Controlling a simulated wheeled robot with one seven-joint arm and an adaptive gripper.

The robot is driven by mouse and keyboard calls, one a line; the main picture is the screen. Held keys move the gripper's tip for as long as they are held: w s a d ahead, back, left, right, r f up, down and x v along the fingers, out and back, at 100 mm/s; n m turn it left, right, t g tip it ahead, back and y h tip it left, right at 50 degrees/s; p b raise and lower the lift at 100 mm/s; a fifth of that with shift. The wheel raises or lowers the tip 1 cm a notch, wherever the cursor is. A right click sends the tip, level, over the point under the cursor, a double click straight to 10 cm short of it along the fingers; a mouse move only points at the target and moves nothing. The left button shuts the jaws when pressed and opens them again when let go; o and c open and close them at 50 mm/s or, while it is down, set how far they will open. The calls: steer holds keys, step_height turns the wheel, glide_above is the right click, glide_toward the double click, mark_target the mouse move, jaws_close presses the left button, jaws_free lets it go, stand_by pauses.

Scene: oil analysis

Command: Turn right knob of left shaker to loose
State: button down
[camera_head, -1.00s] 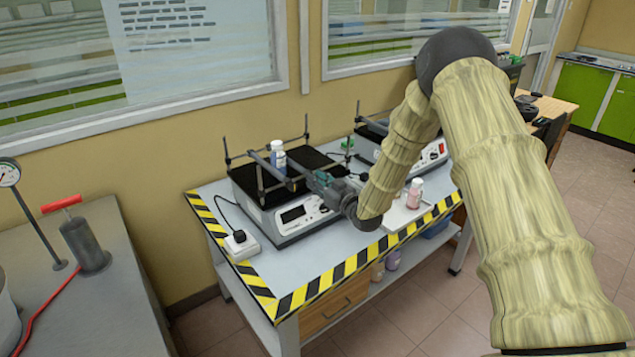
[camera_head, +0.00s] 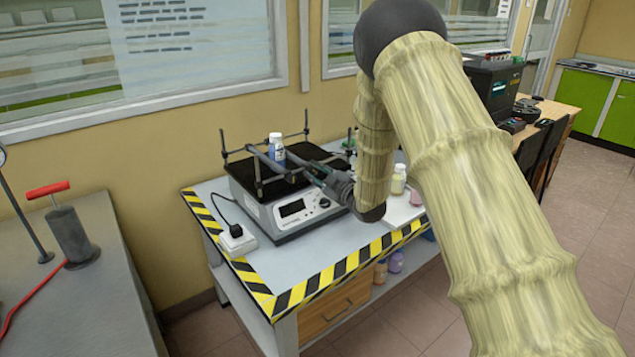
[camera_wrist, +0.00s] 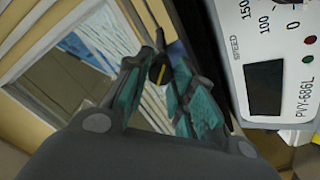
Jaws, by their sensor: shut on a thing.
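The left shaker (camera_head: 306,216) stands on the table with a black top platform, posts and crossbars. A white-capped blue bottle (camera_head: 276,148) stands upright at its bars. My gripper (camera_head: 315,170) reaches in from the right at the right end of the front bar, above the control panel. In the wrist view the teal-padded fingers (camera_wrist: 158,92) are closed around a dark knob with a yellow mark (camera_wrist: 158,73). The knob is hidden by my gripper in the head view. The shaker's panel (camera_wrist: 275,75) with its speed scale and dark display lies to the right in the wrist view.
The table edge (camera_head: 342,270) has yellow and black stripes. A white plug block (camera_head: 237,240) sits left of the shaker. A tray (camera_head: 402,213) with a pale yellow bottle (camera_head: 398,180) lies to the right, beside my arm. My arm hides most of the right shaker.

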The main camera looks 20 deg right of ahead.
steer(key=n+b, duration=0.1)
steer(key=n, duration=0.1)
steer(key=n+b, duration=0.1)
steer(key=b, duration=0.1)
steer(key=n+b, duration=0.2)
steer(key=shift+a+f+n, duration=0.15)
steer(key=shift+f+n, duration=0.15)
steer(key=shift+r+n+b, duration=0.1)
steer(key=shift+n+b, duration=1.35)
steer(key=shift+n, duration=0.15)
steer(key=shift+r, duration=0.1)
steer(key=c, duration=1.2)
jaws_free()
steer(key=v, duration=1.2)
